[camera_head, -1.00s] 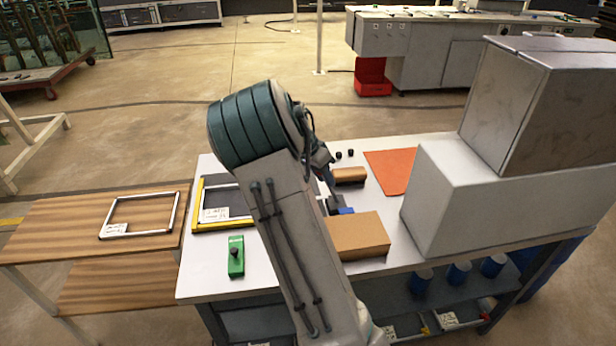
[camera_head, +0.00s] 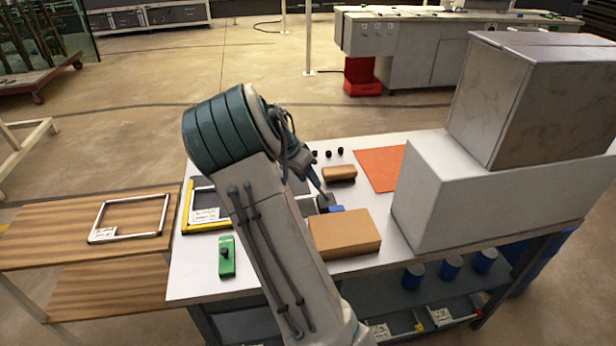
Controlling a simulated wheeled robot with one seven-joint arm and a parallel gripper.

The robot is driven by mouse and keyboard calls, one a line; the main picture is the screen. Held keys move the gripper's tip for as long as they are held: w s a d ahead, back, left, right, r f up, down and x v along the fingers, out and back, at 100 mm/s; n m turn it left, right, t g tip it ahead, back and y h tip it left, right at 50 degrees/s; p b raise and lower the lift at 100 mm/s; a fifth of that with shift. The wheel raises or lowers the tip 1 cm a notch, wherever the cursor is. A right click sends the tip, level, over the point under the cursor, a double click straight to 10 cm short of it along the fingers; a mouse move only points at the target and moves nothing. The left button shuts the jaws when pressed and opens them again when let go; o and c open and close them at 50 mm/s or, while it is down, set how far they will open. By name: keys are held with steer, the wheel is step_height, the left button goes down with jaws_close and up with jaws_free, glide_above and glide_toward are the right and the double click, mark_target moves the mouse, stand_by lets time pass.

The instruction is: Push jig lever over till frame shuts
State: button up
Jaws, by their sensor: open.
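A yellow jig (camera_head: 186,207) lies on the white table, with a pale frame and a paper label (camera_head: 206,215) in it. My arm hides its right side. My gripper (camera_head: 322,196) points down past the arm, small and partly covered, its jaws open. It is close to a dark block with a blue part (camera_head: 336,209) behind the cardboard box; I cannot tell whether they touch. No part shows clearly as the jig lever. A green block with a black knob (camera_head: 227,256) stands in front of the jig.
A cardboard box (camera_head: 345,234), a brown roll-like piece (camera_head: 339,173), several black knobs (camera_head: 328,154) and an orange sheet (camera_head: 380,168) share the table. A large grey housing (camera_head: 470,205) blocks the right. A wooden side table (camera_head: 60,222) holds another frame (camera_head: 130,218).

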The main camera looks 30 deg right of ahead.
steer(key=shift+d+r, duration=0.1)
steer(key=shift+r, duration=0.05)
steer(key=b+v, duration=0.1)
steer(key=v, duration=1.2)
steer(key=shift+a+r, duration=0.25)
steer(key=shift+s, duration=0.1)
steer(key=s+a+f+n+t+y, duration=0.1)
steer(key=s+a+n, duration=0.3)
steer(key=s, duration=0.5)
steer(key=s+a+f+n+t+y, duration=0.1)
steer(key=s+a+n, duration=0.4)
steer(key=s, duration=0.5)
steer(key=s+a+f+n+t+y, duration=0.1)
steer(key=s+a+n+t+y, duration=0.1)
steer(key=s+a+n, duration=0.3)
steer(key=s+y, duration=0.1)
steer(key=s, duration=0.3)
steer(key=shift+s+f+n, duration=0.2)
steer(key=shift+s+n, duration=0.1)
steer(key=shift+s, duration=0.1)
